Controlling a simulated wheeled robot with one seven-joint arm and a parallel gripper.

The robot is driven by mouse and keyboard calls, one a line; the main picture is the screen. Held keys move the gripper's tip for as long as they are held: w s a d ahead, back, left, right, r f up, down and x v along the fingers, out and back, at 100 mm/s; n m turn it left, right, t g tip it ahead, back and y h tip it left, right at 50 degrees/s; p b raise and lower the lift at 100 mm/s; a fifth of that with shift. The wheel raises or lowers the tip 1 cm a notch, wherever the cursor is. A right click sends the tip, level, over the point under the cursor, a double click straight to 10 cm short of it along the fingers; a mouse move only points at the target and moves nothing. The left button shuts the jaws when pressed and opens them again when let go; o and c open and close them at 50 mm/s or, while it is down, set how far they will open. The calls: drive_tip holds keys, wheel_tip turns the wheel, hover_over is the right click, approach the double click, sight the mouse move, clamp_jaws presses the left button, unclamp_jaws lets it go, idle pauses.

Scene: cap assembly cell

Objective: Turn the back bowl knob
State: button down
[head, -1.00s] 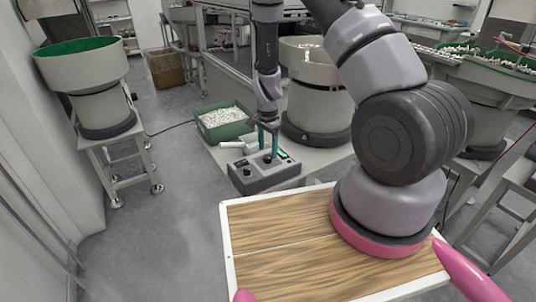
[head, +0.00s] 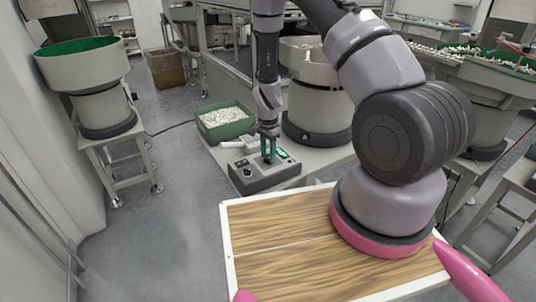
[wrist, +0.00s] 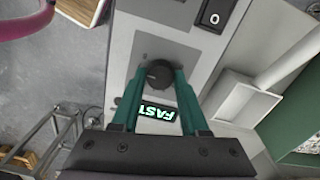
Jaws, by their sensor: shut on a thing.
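The knob (wrist: 159,73) is round and dark and sits on the grey face of a control box (head: 262,181). In the wrist view my gripper (wrist: 158,74) has its teal fingers on either side of the knob, shut on it. In the head view my gripper (head: 269,152) points down at the back part of the box, and its fingers mostly hide the knob. A small display (wrist: 158,113) beside the knob shows "FAST" in lit letters, upside down in the wrist view.
A black rocker switch (wrist: 214,16) is on the same box. A green bin (head: 225,120) of white parts and a large bowl feeder (head: 318,105) stand behind the box. A wooden-topped surface (head: 270,260) is in front.

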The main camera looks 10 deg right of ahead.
sight(268, 156)
drive_tip(key=shift+n, duration=2.8)
drive_tip(key=shift+c, duration=2.1)
unclamp_jaws()
wheel_tip(268, 156, up, 11)
drive_tip(key=shift+f, duration=0.1)
